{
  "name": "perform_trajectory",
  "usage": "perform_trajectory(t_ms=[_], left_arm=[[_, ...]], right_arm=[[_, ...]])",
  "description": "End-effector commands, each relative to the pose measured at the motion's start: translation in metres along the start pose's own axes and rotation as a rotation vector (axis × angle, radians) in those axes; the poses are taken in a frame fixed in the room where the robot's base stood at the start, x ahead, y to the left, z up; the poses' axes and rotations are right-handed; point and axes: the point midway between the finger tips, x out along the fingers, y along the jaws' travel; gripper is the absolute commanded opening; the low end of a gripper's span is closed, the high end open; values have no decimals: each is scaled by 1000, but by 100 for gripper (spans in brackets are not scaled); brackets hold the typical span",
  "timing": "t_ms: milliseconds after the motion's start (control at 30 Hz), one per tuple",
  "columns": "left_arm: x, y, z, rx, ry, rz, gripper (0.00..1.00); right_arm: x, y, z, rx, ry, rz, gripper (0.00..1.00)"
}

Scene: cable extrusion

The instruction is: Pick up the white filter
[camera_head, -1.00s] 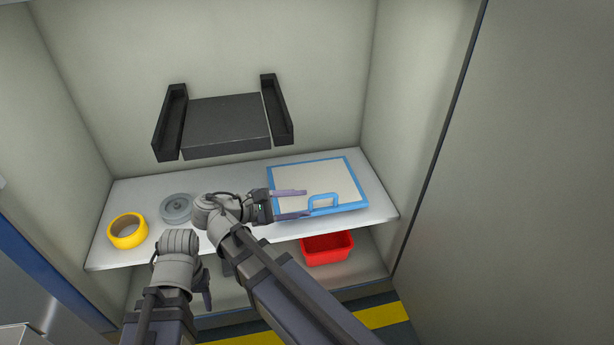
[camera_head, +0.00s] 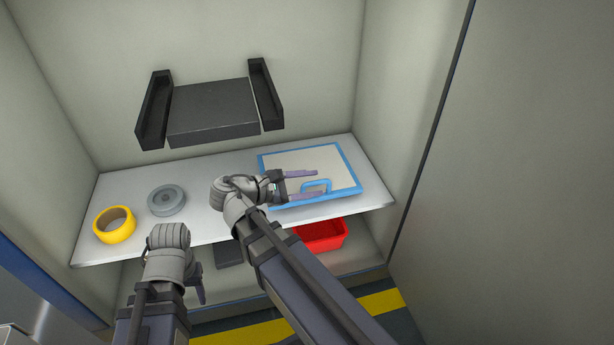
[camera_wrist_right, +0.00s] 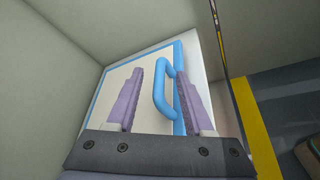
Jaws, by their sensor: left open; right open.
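The white filter (camera_head: 335,160) is a flat white panel with a blue frame and a blue handle (camera_head: 317,184). It lies on the right part of the white shelf. My right gripper (camera_head: 320,184) is open, with one finger on each side of the handle in the head view. In the right wrist view the filter (camera_wrist_right: 117,90) fills the middle, and its handle (camera_wrist_right: 160,90) shows between my right gripper's open fingers (camera_wrist_right: 160,72). I cannot tell whether they touch it. My left gripper (camera_head: 199,294) is open and empty, low in front of the shelf, partly hidden by its wrist.
On the shelf (camera_head: 215,220) stand a yellow ring (camera_head: 115,225) and a grey disc (camera_head: 167,201). A red bin (camera_head: 322,237) sits below the shelf. A dark bracket (camera_head: 212,110) is on the back wall. Side walls close in the shelf on both sides.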

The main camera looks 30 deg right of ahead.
Motion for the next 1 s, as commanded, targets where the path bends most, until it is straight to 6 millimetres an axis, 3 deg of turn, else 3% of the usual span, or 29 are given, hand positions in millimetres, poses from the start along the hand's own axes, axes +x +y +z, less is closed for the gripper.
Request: perform_trajectory(t_ms=[100,367,800,1000], left_arm=[[4,0,0,0,0,0,52],[3,0,0,0,0,0,52],[3,0,0,0,0,0,52],[3,0,0,0,0,0,52]], right_arm=[[10,-1,0,1,-1,-1,52],[11,0,0,0,0,0,52],[10,0,0,0,0,0,3],[10,0,0,0,0,0,0]])
